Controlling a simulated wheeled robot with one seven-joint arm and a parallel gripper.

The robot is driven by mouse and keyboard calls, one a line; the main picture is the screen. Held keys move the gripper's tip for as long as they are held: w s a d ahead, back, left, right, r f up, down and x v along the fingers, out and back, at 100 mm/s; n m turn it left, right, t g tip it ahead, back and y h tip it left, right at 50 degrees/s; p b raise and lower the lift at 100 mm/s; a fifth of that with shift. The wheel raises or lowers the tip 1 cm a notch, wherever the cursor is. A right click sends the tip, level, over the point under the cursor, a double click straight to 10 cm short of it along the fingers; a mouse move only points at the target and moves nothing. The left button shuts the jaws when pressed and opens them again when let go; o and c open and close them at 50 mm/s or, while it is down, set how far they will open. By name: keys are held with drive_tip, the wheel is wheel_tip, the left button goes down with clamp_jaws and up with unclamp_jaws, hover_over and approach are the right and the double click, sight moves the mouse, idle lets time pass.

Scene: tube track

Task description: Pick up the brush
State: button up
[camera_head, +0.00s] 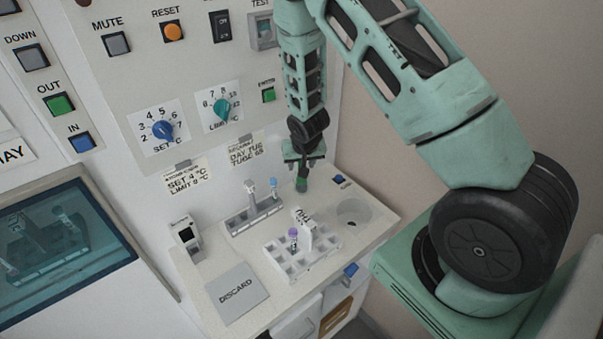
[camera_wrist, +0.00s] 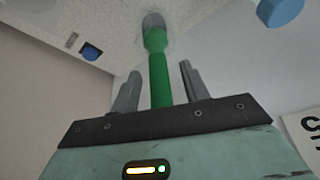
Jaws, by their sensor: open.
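The brush is most likely the green-handled tool (camera_wrist: 158,70) in the wrist view, with a grey end (camera_wrist: 153,20) toward the counter. Its handle runs between the two spread grey fingers of my gripper (camera_wrist: 160,72). I cannot tell whether either finger touches it. In the head view my gripper (camera_head: 302,160) points down over the back right of the counter, and a small part of the green tool (camera_head: 302,185) shows just below it. The handle's near end is hidden behind the gripper body in the wrist view.
A grey rack (camera_head: 252,222) with a blue-topped item (camera_head: 273,184) stands left of the gripper. A white tube rack (camera_head: 290,262) with a purple-capped tube (camera_head: 292,234) is in front. The control panel wall (camera_head: 200,80) rises close behind.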

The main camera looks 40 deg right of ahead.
drive_tip(key=shift+c, duration=0.4)
clamp_jaws()
